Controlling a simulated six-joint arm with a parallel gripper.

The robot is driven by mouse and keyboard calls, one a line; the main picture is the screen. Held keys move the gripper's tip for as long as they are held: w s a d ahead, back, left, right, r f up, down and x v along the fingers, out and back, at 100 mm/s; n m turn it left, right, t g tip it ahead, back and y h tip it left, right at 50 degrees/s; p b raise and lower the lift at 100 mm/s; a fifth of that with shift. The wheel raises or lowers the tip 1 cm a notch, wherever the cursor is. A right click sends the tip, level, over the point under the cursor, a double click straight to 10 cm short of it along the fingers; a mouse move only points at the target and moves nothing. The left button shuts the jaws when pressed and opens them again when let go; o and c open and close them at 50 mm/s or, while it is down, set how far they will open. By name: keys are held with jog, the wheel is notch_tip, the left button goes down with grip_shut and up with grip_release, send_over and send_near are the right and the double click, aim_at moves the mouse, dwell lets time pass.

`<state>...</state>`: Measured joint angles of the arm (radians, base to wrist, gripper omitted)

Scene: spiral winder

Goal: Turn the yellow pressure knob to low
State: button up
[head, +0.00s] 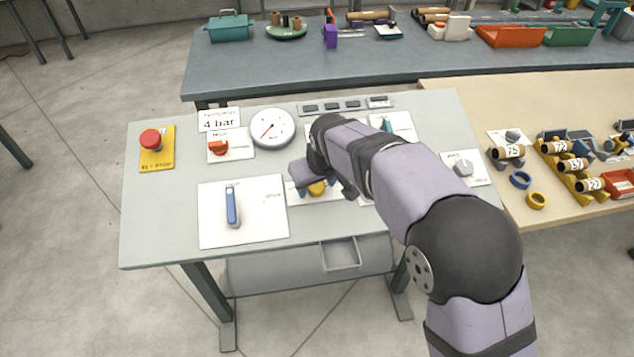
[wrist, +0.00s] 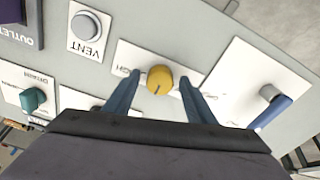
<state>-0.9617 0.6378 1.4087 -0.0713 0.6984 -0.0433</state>
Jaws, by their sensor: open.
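The yellow pressure knob (head: 317,188) sits on a white plate (head: 299,198) in the middle of the grey panel table. In the head view my arm hides part of the knob and its plate. In the wrist view the yellow knob (wrist: 160,79) shows whole, with a dark pointer line on its face. My gripper (wrist: 160,82) is open, with one blue finger on either side of the knob. A gap shows between each finger and the knob. The plate's lettering is mostly hidden by the fingers.
A blue-handled lever (head: 232,207) stands left of the knob. A gauge (head: 272,128), an orange knob (head: 218,148) and a red emergency button (head: 151,139) are behind it. In the wrist view a grey vent knob (wrist: 86,25) and a teal knob (wrist: 33,98) are nearby.

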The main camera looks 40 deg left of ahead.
jog(key=c, duration=1)
jog(key=shift+c, duration=0.2)
jog(key=shift+n, duration=0.4)
jog(key=n+p, duration=0.1)
jog(key=n, duration=0.1)
jog(key=shift+n, duration=0.4)
jog(key=n, duration=0.3)
jog(key=shift+w+r+n+g+p, duration=0.1)
jog(key=shift+n+g+p, duration=0.2)
jog(key=shift+p, duration=0.05)
jog(key=n, duration=0.4)
jog(key=shift+n, duration=0.3)
jog(key=shift+n+g+p, duration=0.3)
jog(key=shift+n, duration=1.3)
jog(key=o, duration=1)
